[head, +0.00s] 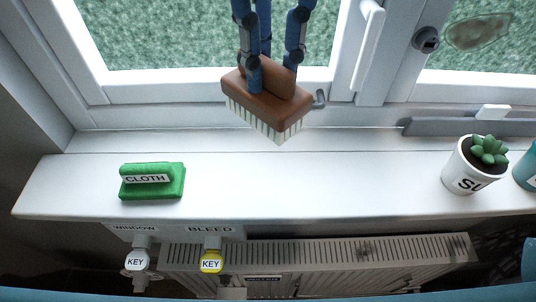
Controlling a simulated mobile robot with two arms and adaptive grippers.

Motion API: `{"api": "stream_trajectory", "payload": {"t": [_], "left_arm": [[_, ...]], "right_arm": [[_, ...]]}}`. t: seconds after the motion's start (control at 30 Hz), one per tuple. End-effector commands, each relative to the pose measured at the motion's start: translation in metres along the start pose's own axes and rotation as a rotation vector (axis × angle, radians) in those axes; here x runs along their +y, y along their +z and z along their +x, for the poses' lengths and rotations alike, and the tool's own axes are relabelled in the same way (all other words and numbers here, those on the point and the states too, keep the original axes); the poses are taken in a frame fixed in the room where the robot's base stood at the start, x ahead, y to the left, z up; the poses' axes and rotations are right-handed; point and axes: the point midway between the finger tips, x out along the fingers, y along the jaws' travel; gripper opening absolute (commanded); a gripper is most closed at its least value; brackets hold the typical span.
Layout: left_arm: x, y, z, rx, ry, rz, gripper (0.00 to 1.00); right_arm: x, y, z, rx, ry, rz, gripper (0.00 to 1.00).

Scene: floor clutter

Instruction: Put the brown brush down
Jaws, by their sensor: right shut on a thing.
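The brown brush (283,103) has a brown back and pale bristles that point down. It shows at the top middle of the head view, in front of the window frame. My right gripper (272,77) comes in from the top with blue fingers. It is shut on the brush's upper part, and the fingers hide some of it. The brush appears held above the white windowsill (310,185), with bare sill in view below it. My left gripper is not in view.
A green block labelled CLOTH (152,181) lies on the sill at left. A potted succulent (466,180) stands at right, near a grey bar (440,128). The middle of the sill is clear. Below its front edge are labelled keys (211,262) and a radiator (340,252).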

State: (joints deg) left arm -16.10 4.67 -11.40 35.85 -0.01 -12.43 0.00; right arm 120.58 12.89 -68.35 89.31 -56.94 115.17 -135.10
Motion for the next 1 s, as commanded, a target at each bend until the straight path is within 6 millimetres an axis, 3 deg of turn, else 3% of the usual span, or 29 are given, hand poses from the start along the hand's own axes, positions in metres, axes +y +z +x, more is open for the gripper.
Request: {"api": "stream_trajectory", "payload": {"t": [0.03,0.1,0.23,0.4,0.6,1.0], "left_arm": [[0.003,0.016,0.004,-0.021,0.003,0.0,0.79],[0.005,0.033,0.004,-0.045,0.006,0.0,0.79],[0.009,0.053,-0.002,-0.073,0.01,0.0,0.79],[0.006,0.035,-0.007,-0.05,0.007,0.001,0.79],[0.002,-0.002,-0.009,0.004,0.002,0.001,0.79],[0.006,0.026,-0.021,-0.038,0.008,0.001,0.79]], "right_arm": [[0.0,0.0,0.019,-0.007,-0.004,-0.004,0.0],[0.0,0.001,0.037,-0.006,-0.005,-0.004,0.0],[0.001,0.001,0.069,-0.005,-0.002,0.0,0.0],[0.001,0.001,0.105,-0.004,-0.001,0.002,0.0],[0.001,0.0,0.125,-0.001,-0.001,0.004,0.0],[0.001,0.001,0.168,0.0,-0.001,0.003,0.0]]}}
